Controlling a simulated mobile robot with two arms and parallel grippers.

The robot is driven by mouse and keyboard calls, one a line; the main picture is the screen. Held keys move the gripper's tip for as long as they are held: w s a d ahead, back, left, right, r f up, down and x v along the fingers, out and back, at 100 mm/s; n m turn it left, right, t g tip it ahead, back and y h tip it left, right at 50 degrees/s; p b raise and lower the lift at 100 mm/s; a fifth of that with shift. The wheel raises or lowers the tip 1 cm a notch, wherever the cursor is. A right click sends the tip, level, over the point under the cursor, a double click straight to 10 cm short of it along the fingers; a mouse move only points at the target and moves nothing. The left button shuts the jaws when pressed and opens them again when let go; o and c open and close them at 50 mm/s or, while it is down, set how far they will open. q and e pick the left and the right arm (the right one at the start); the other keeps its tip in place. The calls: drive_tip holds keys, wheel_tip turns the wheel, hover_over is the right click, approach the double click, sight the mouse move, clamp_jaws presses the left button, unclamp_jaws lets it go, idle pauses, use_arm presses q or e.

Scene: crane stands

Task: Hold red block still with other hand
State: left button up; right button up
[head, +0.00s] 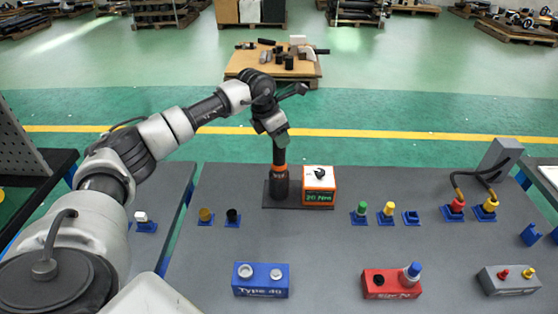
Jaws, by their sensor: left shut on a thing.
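The red block (391,284) stands on the grey table at the front, right of centre. It has a dark hole on its left and a blue peg (412,270) upright on its right. Nothing touches the block. My left gripper (279,142) is far behind and left of it, pointing down. It is shut on the dark upright tool (280,157), whose orange ring sits just above a dark stand (279,188). The fingertips are small and dark here, so the exact grip is hard to see. My right gripper is out of view.
A blue block (260,281) and a grey block (509,281) stand along the front. An orange and white box (319,186) is beside the stand. Small blue holders with coloured caps stand behind. The table between the stand and front blocks is clear.

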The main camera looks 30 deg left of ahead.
use_arm(q)
drive_tip(key=shift+w+r+p, duration=0.15)
drive_tip(key=shift+r+p, duration=0.45)
drive_tip(key=shift+r, duration=0.1)
drive_tip(key=shift+r+p, duration=0.35)
drive_tip(key=shift+r, duration=0.3)
drive_tip(key=shift+r+p, duration=0.6)
drive_tip(key=shift+r, duration=0.3)
drive_tip(key=shift+r+p, duration=2.3)
drive_tip(key=shift+r, duration=1.1)
